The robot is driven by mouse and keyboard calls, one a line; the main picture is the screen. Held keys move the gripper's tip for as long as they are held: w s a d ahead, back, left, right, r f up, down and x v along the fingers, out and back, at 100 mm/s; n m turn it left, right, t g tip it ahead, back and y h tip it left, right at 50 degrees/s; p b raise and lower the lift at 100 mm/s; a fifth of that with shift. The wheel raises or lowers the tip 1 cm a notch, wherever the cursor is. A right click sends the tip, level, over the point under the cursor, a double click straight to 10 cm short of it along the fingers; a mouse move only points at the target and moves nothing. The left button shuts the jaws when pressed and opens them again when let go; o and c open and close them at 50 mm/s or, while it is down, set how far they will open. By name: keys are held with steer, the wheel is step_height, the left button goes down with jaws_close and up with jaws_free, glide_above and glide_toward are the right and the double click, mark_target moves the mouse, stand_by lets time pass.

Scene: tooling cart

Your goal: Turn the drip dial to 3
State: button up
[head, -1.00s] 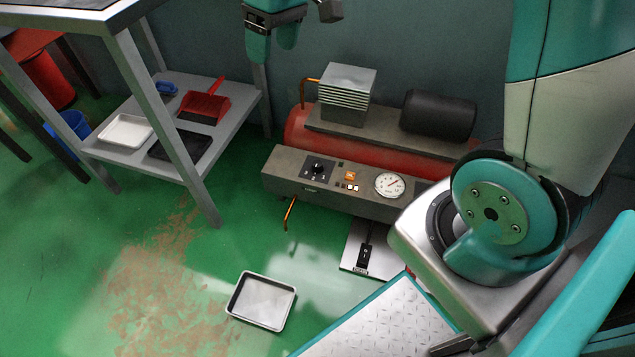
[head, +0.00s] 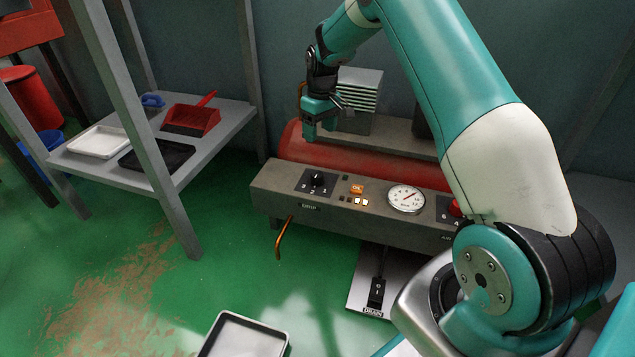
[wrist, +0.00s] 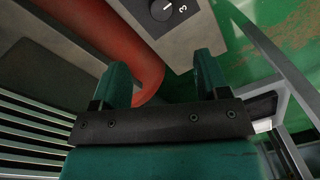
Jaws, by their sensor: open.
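The drip dial (head: 318,179) is a black round knob on a dark plate with numerals 3, 2 and 1, at the left of the grey compressor panel (head: 275,195). A small label below it appears to read DRIP. In the wrist view the dial (wrist: 162,9) shows at the top edge, partly cut off, with a 3 beside it. I cannot tell for sure which number its white mark points to. My gripper (head: 312,128) hangs above and behind the panel, over the red tank, apart from the dial. In the wrist view my gripper (wrist: 163,75) is open and empty.
The panel also carries lit buttons (head: 358,202), a white gauge (head: 406,199) and a partly hidden red knob (head: 455,207). The finned block (head: 360,95) stands close beside my gripper. A bent copper pipe (head: 284,238) hangs below the panel. A shelf cart stands left.

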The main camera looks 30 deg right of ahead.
mark_target(318, 174)
steer(key=f+b, duration=0.2)
steer(key=f, duration=0.3)
steer(key=f+b, duration=0.3)
steer(key=f, duration=0.2)
steer(key=a+f+b, duration=0.1)
steer(key=f+b, duration=0.1)
steer(key=f, duration=0.3)
steer(key=shift+s+f+b, duration=0.1)
steer(key=shift+f+b, duration=0.15)
steer(key=shift+b, duration=0.1)
steer(key=shift+c, duration=0.5)
steer(key=c, duration=0.8)
steer(key=shift+r, duration=0.1)
steer(key=shift+c, duration=0.2)
